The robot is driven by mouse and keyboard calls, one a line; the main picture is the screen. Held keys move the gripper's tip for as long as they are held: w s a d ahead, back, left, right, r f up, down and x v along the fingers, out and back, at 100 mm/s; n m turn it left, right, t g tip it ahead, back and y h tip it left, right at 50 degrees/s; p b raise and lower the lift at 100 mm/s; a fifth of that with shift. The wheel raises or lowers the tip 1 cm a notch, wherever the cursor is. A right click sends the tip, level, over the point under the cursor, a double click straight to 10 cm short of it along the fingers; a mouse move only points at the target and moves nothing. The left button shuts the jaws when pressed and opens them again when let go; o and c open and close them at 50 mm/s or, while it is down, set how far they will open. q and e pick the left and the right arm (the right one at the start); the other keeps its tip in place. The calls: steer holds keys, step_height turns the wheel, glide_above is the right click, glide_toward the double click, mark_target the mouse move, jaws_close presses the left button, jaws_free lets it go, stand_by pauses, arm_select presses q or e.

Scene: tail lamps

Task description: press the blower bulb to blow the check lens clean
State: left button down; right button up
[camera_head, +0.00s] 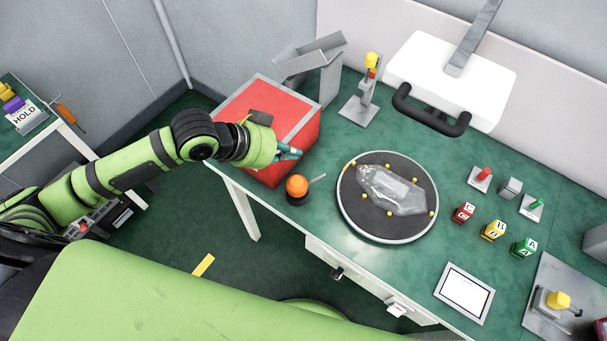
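The blower bulb (297,186) is an orange ball on a dark base, with a thin nozzle pointing right. It stands on the green bench near its front edge. The clear check lens (392,190) lies on a round dark turntable (371,225) with small yellow pegs around it, right of the bulb. My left gripper (297,153) is above and behind the bulb in the picture, beside the red box, and apart from the bulb. Its fingers are small and seen from the side, so their opening is unclear; no held object shows. My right gripper is out of view.
A red box (240,107) stands left of the bulb. A white lamp head (450,80) with a black handle hangs over the back. Lettered blocks (493,231), a tablet (464,293) and a metal fixture plate (548,295) occupy the right side.

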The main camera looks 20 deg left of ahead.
arm_select(q)
steer(key=b, duration=0.8)
glide_above(293, 182)
step_height(293, 182, down, 7)
steer(key=shift+f, duration=1)
steer(key=shift+f, duration=0.1)
steer(key=shift+f, duration=0.3)
